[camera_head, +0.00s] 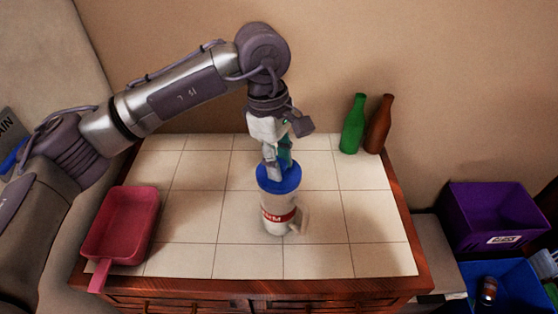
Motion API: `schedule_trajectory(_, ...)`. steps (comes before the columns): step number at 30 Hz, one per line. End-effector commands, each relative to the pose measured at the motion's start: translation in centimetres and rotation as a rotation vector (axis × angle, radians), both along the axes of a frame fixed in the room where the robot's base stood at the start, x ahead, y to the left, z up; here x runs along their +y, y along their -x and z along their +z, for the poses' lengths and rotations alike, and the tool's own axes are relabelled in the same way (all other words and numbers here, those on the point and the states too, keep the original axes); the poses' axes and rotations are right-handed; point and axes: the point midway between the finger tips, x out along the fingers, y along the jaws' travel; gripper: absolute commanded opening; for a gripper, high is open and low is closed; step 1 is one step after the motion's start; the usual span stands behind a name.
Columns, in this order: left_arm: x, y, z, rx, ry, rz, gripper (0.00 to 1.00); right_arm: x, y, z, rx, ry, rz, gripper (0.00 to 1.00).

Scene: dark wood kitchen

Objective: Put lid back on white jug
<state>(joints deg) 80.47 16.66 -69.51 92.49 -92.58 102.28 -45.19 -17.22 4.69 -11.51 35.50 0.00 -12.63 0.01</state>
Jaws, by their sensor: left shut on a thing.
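A white jug (275,213) with a red band and dark lettering stands upright on the tiled counter, near the middle. Its handle points to the lower right. A blue lid (278,179) is at the jug's mouth; whether it is seated or slightly above the rim I cannot tell. My left gripper (278,168) points down from above and is shut on the blue lid. Its fingers cover part of the lid's top. My right gripper is not in view.
A red pan (124,222) lies at the counter's left. A green bottle (353,124) and a brown bottle (379,125) stand at the back right, near the wall. A purple bin (495,217) and a blue bin (512,286) are right of the counter. The tiles around the jug are clear.

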Motion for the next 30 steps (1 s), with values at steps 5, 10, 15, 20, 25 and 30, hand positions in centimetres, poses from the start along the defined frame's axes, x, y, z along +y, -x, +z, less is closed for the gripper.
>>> schedule_trajectory(5, -0.01, -0.01, 0.04, 0.000, 0.000, 0.000, 0.00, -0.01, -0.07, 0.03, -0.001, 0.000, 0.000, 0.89)
schedule_trajectory(10, -0.01, -0.01, 0.04, -0.001, 0.000, 0.000, 0.00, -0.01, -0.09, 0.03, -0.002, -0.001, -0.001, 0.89)
schedule_trajectory(15, -0.01, 0.00, -0.01, -0.001, 0.000, 0.000, 0.00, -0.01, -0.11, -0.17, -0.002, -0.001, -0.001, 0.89)
schedule_trajectory(20, -0.01, -0.02, -0.03, -0.002, 0.000, 0.000, 0.00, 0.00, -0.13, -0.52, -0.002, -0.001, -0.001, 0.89)
schedule_trajectory(25, -0.02, -0.01, 0.04, -0.002, 0.000, 0.000, 0.00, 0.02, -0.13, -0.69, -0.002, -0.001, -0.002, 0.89)
schedule_trajectory(30, -0.02, 0.00, 0.08, -0.001, 0.000, 0.000, 0.00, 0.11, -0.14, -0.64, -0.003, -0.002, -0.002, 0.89)
